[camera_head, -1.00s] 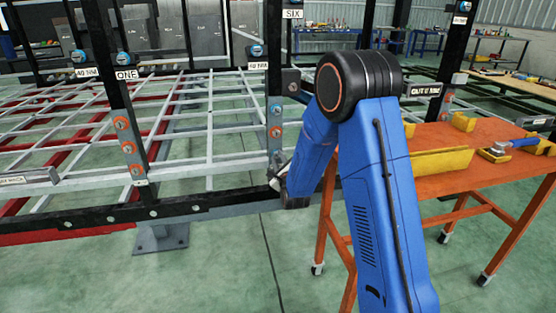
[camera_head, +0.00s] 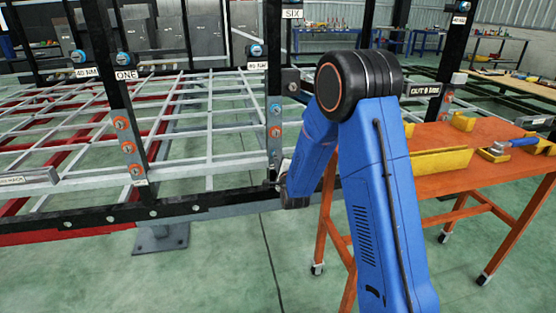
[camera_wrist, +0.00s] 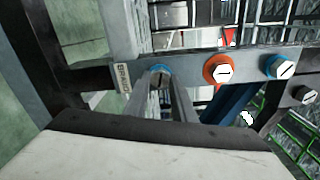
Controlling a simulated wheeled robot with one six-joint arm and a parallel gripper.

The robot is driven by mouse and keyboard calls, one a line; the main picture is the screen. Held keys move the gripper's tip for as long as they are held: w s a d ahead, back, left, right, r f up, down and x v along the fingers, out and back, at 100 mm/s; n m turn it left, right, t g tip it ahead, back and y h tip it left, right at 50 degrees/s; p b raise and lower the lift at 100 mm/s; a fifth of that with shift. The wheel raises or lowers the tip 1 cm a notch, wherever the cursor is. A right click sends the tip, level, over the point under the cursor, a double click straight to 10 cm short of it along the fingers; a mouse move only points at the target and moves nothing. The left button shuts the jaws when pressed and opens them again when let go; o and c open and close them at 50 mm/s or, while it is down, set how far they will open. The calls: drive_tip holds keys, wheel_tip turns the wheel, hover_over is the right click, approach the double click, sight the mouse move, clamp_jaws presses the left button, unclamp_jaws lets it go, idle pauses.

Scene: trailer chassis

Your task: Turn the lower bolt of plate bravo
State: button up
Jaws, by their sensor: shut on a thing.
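Plate bravo (camera_wrist: 190,70) is a grey plate on a dark post, with a BRAVO label (camera_wrist: 122,78) at its lower end in the wrist view. The lower bolt (camera_wrist: 160,70), with a blue collar, is nearest the label. My gripper (camera_wrist: 162,84) is shut on that bolt, one finger on each side, so its head is partly hidden. Farther along the plate are an orange-collared bolt (camera_wrist: 217,70) and a blue-collared bolt (camera_wrist: 278,67). In the head view the plate's orange bolt (camera_head: 275,132) and upper blue bolt (camera_head: 275,108) show. My arm is low beside the post there.
Plate one (camera_head: 129,148) with orange bolts stands on the post to the left. An orange wheeled table (camera_head: 470,168) with yellow blocks stands close to my arm's right. A dark horizontal beam (camera_head: 190,207) runs below the plates.

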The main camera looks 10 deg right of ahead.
drive_tip(key=n, duration=3)
drive_tip(key=shift+w+a+r, duration=0.1)
drive_tip(key=shift+n, duration=0.4)
drive_tip(key=o, duration=1.1)
drive_tip(key=shift+c, duration=0.2)
